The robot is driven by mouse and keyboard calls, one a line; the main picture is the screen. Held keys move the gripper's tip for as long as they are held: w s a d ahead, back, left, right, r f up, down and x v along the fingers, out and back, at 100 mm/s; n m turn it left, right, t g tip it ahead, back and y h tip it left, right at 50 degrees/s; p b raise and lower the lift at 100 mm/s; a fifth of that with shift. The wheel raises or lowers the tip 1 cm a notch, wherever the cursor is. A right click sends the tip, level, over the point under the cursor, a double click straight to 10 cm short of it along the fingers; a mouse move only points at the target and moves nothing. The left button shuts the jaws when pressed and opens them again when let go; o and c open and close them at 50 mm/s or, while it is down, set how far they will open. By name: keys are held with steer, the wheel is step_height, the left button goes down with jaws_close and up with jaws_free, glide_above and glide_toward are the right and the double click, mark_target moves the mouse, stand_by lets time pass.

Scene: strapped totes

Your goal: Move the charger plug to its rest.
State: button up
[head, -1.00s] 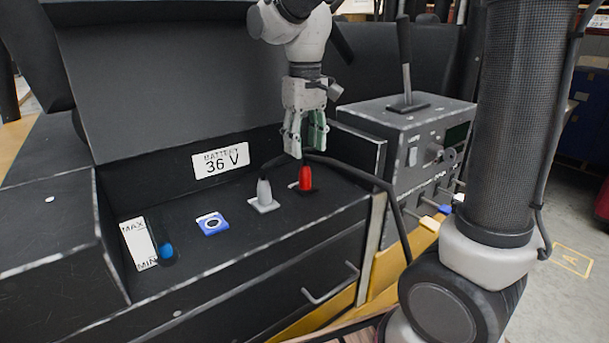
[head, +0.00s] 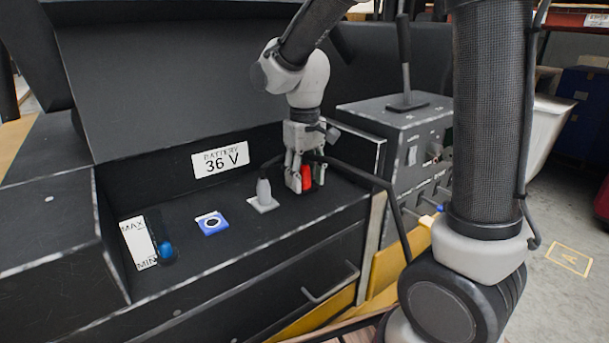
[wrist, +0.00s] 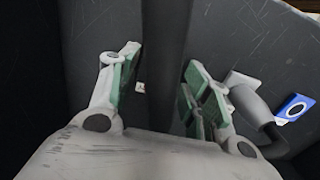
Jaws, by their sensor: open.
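A red plug (head: 306,176) stands upright on the black battery deck, with a black cable at its top. A grey plug (head: 264,188) with a dark cable stands on a light base to its left. The pictures do not say which is the charger plug. My gripper (head: 305,184) points down at the red plug, open, with its fingers on either side of it. In the wrist view a dark cable runs between the open fingers, and the red plug is hidden. The grey plug (wrist: 243,84) shows to their right. A blue square with a ring (head: 212,223) lies left of the grey plug.
A black lid rises behind the deck, with a "BATTERY 36 V" label (head: 220,159). A MAX/MIN gauge (head: 139,243) is at the left. A control box (head: 405,135) with a lever stands close on the right. The black cable (head: 365,176) loops over the deck's right edge.

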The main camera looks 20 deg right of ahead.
steer(key=shift+c, duration=0.2)
stand_by(0.6)
jaws_close()
steer(key=shift+r, duration=0.15)
steer(key=shift+r, duration=2.9)
steer(key=shift+r, duration=3)
